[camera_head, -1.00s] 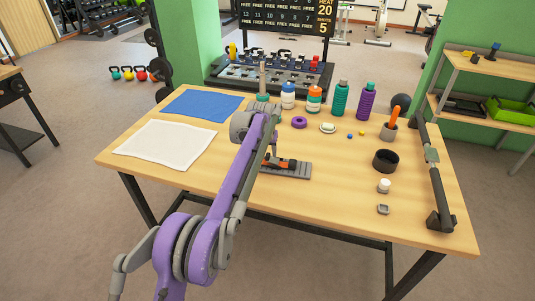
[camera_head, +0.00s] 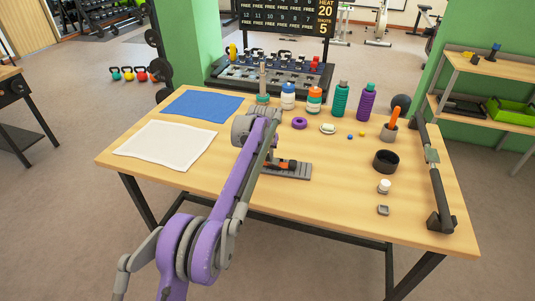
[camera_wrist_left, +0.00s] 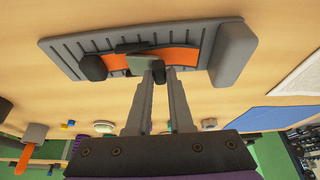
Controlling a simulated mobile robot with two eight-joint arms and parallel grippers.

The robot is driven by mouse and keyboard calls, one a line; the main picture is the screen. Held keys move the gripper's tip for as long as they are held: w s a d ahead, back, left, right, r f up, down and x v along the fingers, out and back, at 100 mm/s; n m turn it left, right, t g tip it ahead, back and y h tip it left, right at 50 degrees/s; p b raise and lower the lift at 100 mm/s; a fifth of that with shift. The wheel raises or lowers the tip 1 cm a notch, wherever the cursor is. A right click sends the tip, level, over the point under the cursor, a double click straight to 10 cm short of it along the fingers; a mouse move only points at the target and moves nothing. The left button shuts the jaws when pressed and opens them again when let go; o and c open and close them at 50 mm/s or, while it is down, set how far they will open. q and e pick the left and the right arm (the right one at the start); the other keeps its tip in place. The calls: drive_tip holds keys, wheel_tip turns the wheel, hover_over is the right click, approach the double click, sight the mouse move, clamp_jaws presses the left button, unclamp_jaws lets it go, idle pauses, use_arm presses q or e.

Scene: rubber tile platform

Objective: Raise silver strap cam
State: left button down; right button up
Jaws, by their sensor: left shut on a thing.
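The strap buckle (camera_head: 298,171) is a grey ribbed base plate with an orange strap (camera_head: 287,164) on it, lying on the table. The wrist view shows its plate (camera_wrist_left: 75,47), orange strap (camera_wrist_left: 178,59), a black round knob and a thin dark lever. The silver strap cam (camera_wrist_left: 139,64) is a small grey-green piece over the strap. In the head view my left gripper (camera_head: 271,154) is partly hidden behind my own arm. My right gripper is not in view.
A white cloth (camera_head: 165,145) and blue cloth (camera_head: 202,104) lie left. The table front right is mostly clear.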

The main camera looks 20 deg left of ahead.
sight(281, 166)
use_arm(q)
drive_tip(key=shift+r, duration=0.1)
drive_tip(key=shift+d+r+y+p, duration=0.4)
drive_tip(key=shift+d+y+p, duration=0.2)
drive_tip(key=shift+y+p, duration=0.4)
drive_tip(key=y, duration=0.1)
drive_tip(key=d+m+y+p, duration=0.1)
drive_tip(key=shift+w+d+r+y, duration=0.1)
drive_tip(key=shift+r+y, duration=0.15)
drive_tip(key=shift+y, duration=0.15)
drive_tip(key=shift+d+y+p, duration=0.5)
drive_tip(key=shift+d+y, duration=0.1)
drive_tip(key=shift+y, duration=0.5)
drive_tip(key=shift+d+m+y, duration=0.5)
drive_tip(key=shift+d+y, duration=0.05)
drive_tip(key=shift+y, duration=0.65)
drive_tip(key=shift+f, duration=0.1)
drive_tip(key=c, duration=0.8)
unclamp_jaws()
drive_tip(key=shift+d, duration=0.1)
